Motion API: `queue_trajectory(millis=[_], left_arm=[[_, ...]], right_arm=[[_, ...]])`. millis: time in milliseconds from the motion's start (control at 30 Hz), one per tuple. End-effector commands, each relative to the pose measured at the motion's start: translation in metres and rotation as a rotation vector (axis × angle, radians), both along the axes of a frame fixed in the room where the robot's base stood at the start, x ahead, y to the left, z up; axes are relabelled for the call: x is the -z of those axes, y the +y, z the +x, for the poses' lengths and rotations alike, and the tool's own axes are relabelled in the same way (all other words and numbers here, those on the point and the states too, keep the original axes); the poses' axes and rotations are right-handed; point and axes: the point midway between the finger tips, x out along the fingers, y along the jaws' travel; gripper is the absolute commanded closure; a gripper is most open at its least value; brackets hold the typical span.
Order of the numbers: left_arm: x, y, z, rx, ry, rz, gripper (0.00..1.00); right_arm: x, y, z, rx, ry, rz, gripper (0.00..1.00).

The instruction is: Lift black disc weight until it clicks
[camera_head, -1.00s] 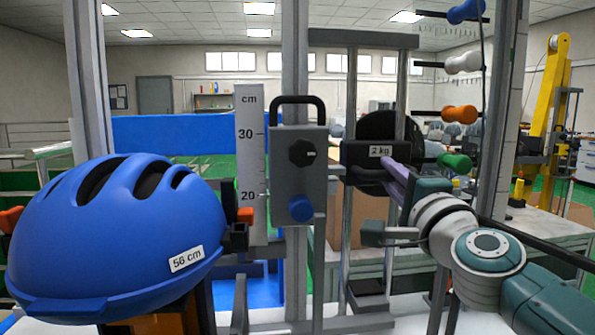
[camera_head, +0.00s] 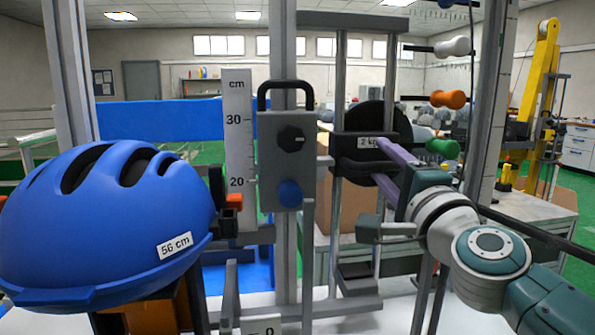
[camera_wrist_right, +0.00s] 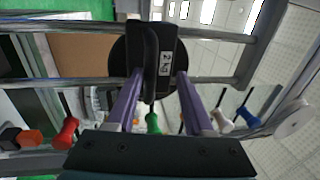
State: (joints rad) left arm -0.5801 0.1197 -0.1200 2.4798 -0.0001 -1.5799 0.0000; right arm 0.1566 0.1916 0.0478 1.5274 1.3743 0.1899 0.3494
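The black disc weight (camera_head: 398,118) stands behind a dark block with a "2 kg" label (camera_head: 368,142), between the upright rails of the tower. In the right wrist view the disc (camera_wrist_right: 116,66) shows behind a black upright bar and the "2 kg" label. My right gripper (camera_head: 380,150) has long purple fingers reaching the block from the right. In the wrist view its fingers (camera_wrist_right: 160,75) are apart, one on each side of the labelled block. I cannot tell whether they touch it. My left gripper is not in view.
A blue helmet (camera_head: 110,220) marked 56 cm fills the left front. A grey release box (camera_head: 285,150) with black and blue knobs and a cm scale (camera_head: 238,150) stand left of the weight. Coloured handles, including an orange one (camera_head: 448,100), hang at the right.

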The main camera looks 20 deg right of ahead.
Motion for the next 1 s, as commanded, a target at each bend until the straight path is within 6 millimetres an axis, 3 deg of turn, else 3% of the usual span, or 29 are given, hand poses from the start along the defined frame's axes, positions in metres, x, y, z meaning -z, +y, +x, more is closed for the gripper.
queue_trajectory(millis=[200,400,1000], left_arm=[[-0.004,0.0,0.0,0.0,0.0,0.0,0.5],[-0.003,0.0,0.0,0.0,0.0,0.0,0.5],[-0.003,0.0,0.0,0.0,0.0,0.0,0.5]], right_arm=[[0.008,0.01,-0.041,0.0,0.002,0.001,0.5],[0.013,0.016,-0.066,0.0,-0.001,0.0,0.5],[0.013,0.019,-0.073,-0.003,-0.002,-0.002,0.5]])
